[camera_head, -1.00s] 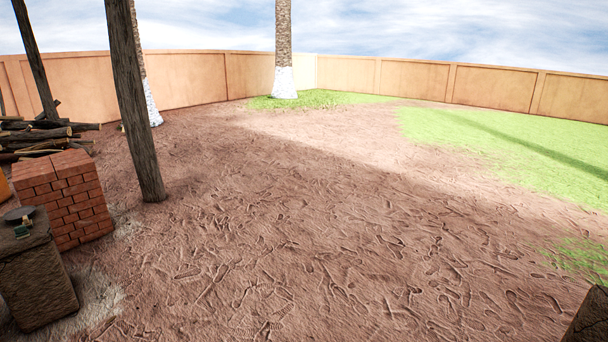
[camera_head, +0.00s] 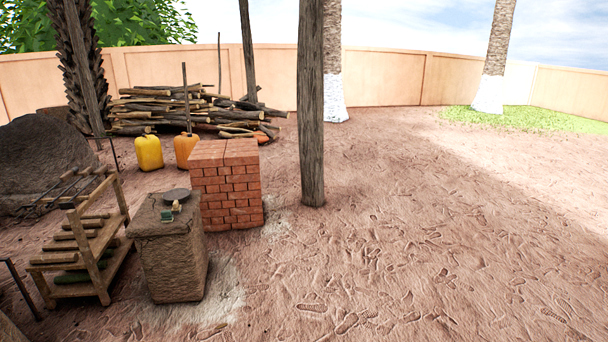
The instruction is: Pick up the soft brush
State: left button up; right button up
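I cannot make out a soft brush for certain in the head view. Small items (camera_head: 171,209) lie on top of a rough stone or mud block (camera_head: 173,262) at the left, one greenish and one pale, too small to identify. Neither of my grippers is in view.
A wooden rack (camera_head: 100,245) stands left of the block. A red brick stack (camera_head: 226,185), yellow can (camera_head: 148,152), orange can (camera_head: 185,150) and log pile (camera_head: 180,105) are behind. A wooden post (camera_head: 311,110) stands mid-view. Open trodden ground (camera_head: 430,250) lies to the right.

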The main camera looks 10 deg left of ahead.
aim_at(166, 215)
jog(key=i+j+u, duration=0.2)
jog(key=i+u, duration=0.25)
jog(key=i, duration=0.25)
jog(key=i+u, duration=0.4)
jog(key=i, duration=0.3)
jog(key=i+l+u, duration=0.25)
jog(key=i+u, duration=0.2)
jog(key=i, duration=0.25)
jog(key=i+j, duration=0.55)
jog(key=i, duration=0.2)
jog(key=i+j+z, duration=0.1)
jog(key=i+j, duration=0.5)
jog(key=i, duration=0.1)
